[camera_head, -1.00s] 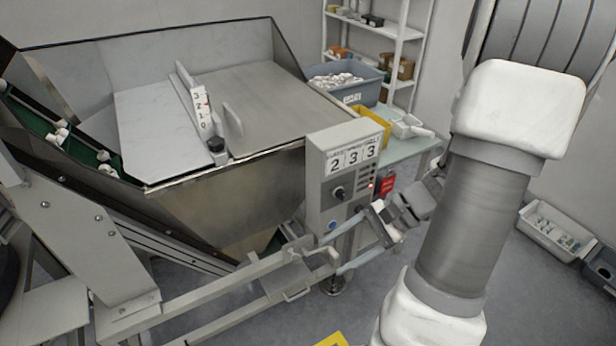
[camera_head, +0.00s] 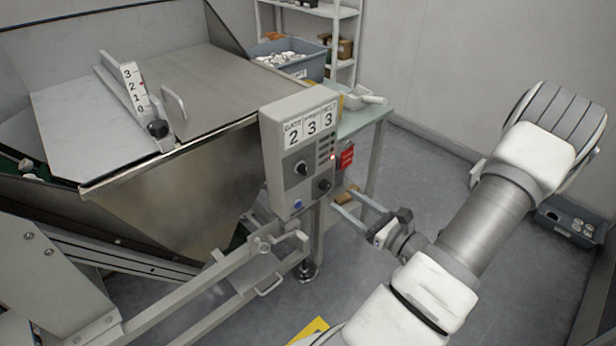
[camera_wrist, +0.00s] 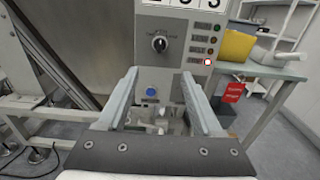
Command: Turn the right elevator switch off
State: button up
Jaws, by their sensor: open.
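The grey control box (camera_head: 290,185) stands in front of the hopper, with the digits 2, 3, 3 on its top panel. It has a dark upper left knob (camera_head: 301,168) and a dark lower right knob (camera_head: 324,184). A blue button (camera_head: 298,204) sits below them, and a small red light (camera_head: 332,157) is lit. My gripper (camera_head: 345,202) is open and empty, just right of the box. In the wrist view the fingers (camera_wrist: 160,75) point at the panel below the upper left knob (camera_wrist: 159,44). The lower right knob cannot be made out there; the right finger covers part of the panel.
The metal hopper (camera_head: 170,200) with a 0–3 scale (camera_head: 134,88) is on the left. A rail with a handle (camera_head: 268,285) runs below the box. A green-topped table (camera_head: 362,115) and a red tag (camera_head: 346,158) are behind it.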

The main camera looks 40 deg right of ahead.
aim_at(306, 174)
jog(key=w, duration=0.4)
jog(key=w+b, duration=0.1)
jog(key=w, duration=0.4)
jog(key=w+a+b, duration=0.1)
jog(key=w, duration=0.4)
grip_shut()
